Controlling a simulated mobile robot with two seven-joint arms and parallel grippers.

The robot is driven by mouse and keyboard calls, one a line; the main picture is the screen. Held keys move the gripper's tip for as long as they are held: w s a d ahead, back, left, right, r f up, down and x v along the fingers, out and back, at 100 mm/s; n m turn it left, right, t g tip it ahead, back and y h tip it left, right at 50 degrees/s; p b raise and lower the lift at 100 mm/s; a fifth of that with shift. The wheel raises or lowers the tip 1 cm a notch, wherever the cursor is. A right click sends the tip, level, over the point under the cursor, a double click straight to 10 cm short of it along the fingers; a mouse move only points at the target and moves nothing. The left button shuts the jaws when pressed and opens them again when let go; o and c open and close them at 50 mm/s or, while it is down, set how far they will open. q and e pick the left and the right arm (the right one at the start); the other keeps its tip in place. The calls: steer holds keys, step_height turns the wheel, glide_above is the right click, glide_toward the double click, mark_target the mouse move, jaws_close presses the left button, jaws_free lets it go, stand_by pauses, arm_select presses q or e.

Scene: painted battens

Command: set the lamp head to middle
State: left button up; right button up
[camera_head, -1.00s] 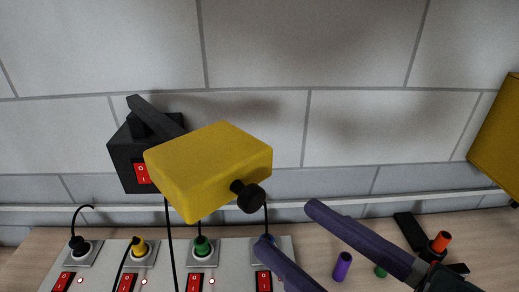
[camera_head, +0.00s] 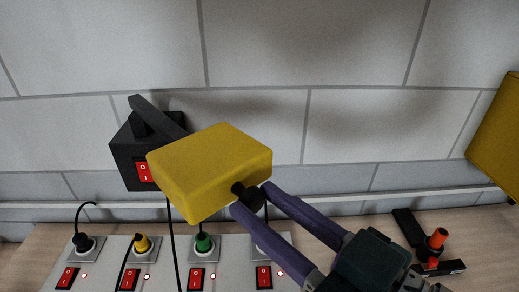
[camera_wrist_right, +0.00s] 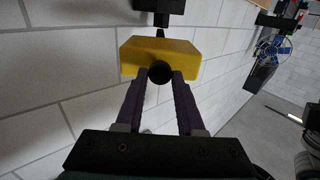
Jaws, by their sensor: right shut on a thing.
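The lamp head is a yellow block (camera_head: 215,165) on a dark arm (camera_head: 157,114) from a black wall box (camera_head: 133,160) with a red switch. A black knob (camera_head: 246,193) sticks out of its front face. My right gripper (camera_head: 250,198) is shut on the knob, one purple finger on either side. In the right wrist view, the knob (camera_wrist_right: 160,73) sits between the fingertips, with the yellow head (camera_wrist_right: 185,55) behind it. My left gripper is not in view.
A power strip (camera_head: 220,270) with plugs and red switches lies on the wooden table below the lamp. A black clamp-like item with an orange part (camera_head: 437,239) lies at right. Another yellow block (camera_head: 500,140) shows at the right edge. The tiled wall is close behind.

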jaws_close()
stand_by(0.9)
